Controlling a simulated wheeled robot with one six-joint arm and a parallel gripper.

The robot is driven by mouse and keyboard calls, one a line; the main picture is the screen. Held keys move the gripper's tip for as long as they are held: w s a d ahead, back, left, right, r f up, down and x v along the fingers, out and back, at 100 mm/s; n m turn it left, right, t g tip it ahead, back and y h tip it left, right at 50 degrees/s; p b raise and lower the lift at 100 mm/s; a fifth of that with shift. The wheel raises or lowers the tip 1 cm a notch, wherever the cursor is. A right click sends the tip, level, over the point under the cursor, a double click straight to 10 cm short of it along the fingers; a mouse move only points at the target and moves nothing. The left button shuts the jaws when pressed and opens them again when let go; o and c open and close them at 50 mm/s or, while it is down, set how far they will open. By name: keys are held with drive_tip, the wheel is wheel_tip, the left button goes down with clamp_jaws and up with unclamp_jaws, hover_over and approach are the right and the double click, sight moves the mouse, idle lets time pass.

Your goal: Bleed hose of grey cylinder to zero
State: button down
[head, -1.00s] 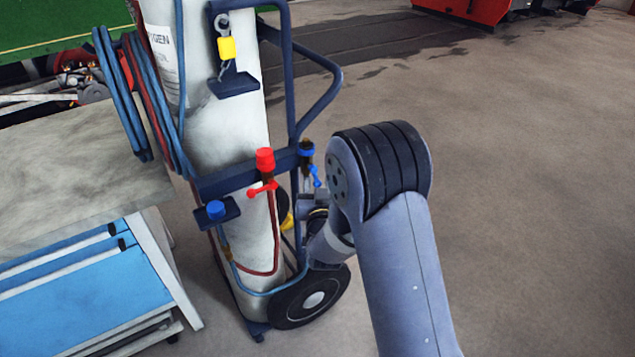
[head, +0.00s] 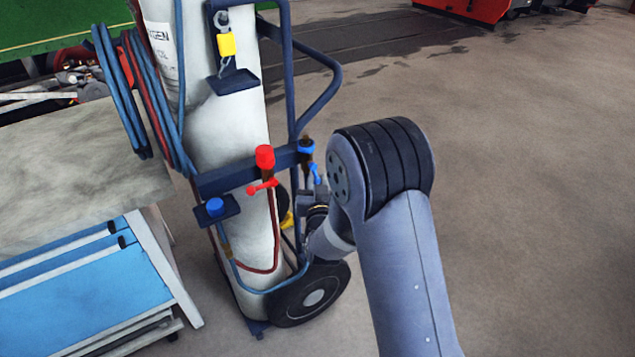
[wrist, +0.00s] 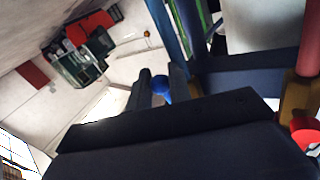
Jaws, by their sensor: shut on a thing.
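On the cart's crossbar are a blue-capped valve (head: 306,146) with a blue lever (head: 316,174) and a red-capped valve (head: 264,158) with a red lever (head: 261,188). In the wrist view my gripper (wrist: 161,78) is shut on the blue lever's round knob (wrist: 161,88), one dark finger on each side. In the head view my arm partly hides the gripper below the blue valve.
A bench with blue drawers (head: 90,290) stands at the left. Blue and red hoses (head: 120,90) hang coiled by the cylinder. A yellow padlock tag (head: 227,45) hangs above a small bracket. The cart's black wheel (head: 312,296) is close below my wrist. Floor at right is clear.

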drive_tip(key=shift+s+a+m+g+b, duration=0.35)
drive_tip(key=shift+a+m+g+b, duration=0.2)
drive_tip(key=shift+m+g+b, duration=0.4)
drive_tip(key=shift+t, duration=0.25)
drive_tip(key=c, duration=1.3)
unclamp_jaws()
drive_tip(key=shift+c, duration=0.2)
drive_tip(key=s+d+r+b, duration=0.1)
drive_tip(key=s, duration=0.9)
drive_tip(key=shift+s+d, duration=0.15)
drive_tip(key=shift+s, duration=0.15)
drive_tip(key=shift+r, duration=0.1)
